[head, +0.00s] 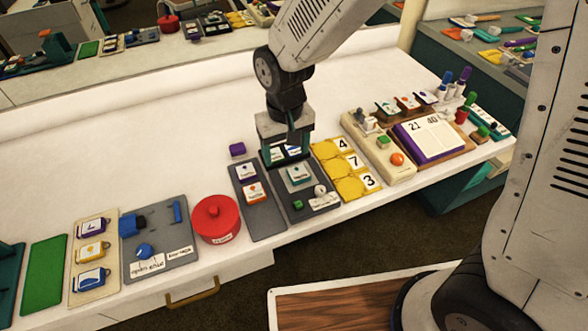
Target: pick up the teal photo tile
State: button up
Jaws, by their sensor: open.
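My gripper (286,150) points down over a dark grey tray (292,213) in the middle of the white counter. Its two fingers are apart, with nothing seen held between them. A pale tile with a teal-green edge (299,174), which looks like the teal photo tile, lies on this tray just in front of the fingers. Blue-and-white tiles (277,155) show behind it, partly hidden by the fingers. I cannot tell whether the fingertips touch anything. A white piece (322,197) and a small green cube (298,205) lie at the tray's front.
Left of the tray is a grey board (266,226) with two picture tiles, then a red lidded pot (215,219). Right are yellow number cards (353,162) and a beige board (385,165) with several props.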

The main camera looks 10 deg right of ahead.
aim_at(298, 173)
jog(key=d+f, duration=0.1)
jog(key=f, duration=0.1)
jog(key=d+f, duration=0.1)
jog(key=f, duration=0.1)
jog(key=d+f, duration=0.1)
jog(key=f, duration=0.1)
jog(key=shift+f, duration=0.75)
jog(key=c, duration=1.1)
